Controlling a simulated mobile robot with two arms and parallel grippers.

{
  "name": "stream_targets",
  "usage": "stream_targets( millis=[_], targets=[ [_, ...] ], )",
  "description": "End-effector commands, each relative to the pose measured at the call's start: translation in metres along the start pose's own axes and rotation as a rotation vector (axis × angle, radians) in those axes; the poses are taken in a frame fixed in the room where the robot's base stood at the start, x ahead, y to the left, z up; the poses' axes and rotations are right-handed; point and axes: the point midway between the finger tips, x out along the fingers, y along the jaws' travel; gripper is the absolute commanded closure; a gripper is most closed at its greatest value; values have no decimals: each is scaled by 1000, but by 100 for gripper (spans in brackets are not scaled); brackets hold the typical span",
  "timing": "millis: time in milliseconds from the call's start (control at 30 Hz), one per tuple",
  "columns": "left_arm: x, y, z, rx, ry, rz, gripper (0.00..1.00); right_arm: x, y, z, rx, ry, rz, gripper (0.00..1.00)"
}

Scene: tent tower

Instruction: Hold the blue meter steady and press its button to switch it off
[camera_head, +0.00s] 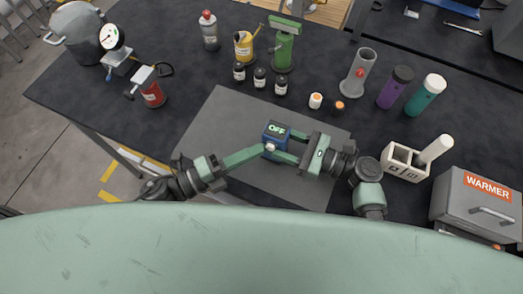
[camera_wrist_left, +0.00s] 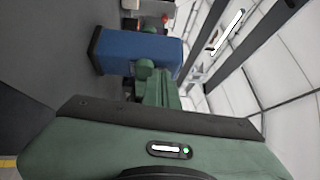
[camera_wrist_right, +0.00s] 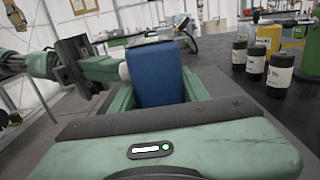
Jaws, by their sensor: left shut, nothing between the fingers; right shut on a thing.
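The blue meter (camera_head: 274,137) stands on the grey mat in the head view, and its top display reads OFF. My right gripper (camera_head: 283,149) is shut on it from the right; the right wrist view shows the blue body (camera_wrist_right: 155,75) between the fingers. My left gripper (camera_head: 262,150) is shut and empty, its tip at the meter's left front side. In the left wrist view the fingers (camera_wrist_left: 150,72) reach the blue case (camera_wrist_left: 125,50). A pale round part, likely the button (camera_wrist_right: 124,71), shows at the tip in the right wrist view. I cannot tell whether it is pressed.
The grey mat (camera_head: 215,125) has free room left of the meter. Small dark bottles (camera_head: 260,77) and a green stand (camera_head: 284,45) are behind it. A beige holder (camera_head: 403,162) and the grey warmer box (camera_head: 476,205) stand to the right.

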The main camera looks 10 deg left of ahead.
Motion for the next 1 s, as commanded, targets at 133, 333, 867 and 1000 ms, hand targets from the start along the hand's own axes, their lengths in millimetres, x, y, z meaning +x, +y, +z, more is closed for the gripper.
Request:
stream_targets(
  millis=[133, 333, 867, 1000],
  targets=[
    [-25, 2, -4, -6, 9, 3, 100, -1, -1, -2, 2, 4, -4, 100],
    [-47, 2, -6, -8, 15, 2, 100, -2, -3, -1, 1, 5, -8, 100],
    [-52, 1, -7, -8, 18, 0, 100, -2, -5, -1, 0, 5, -11, 100],
    [-52, 1, -7, -8, 18, 0, 100, -2, -5, -1, -1, 5, -11, 100]
  ],
)
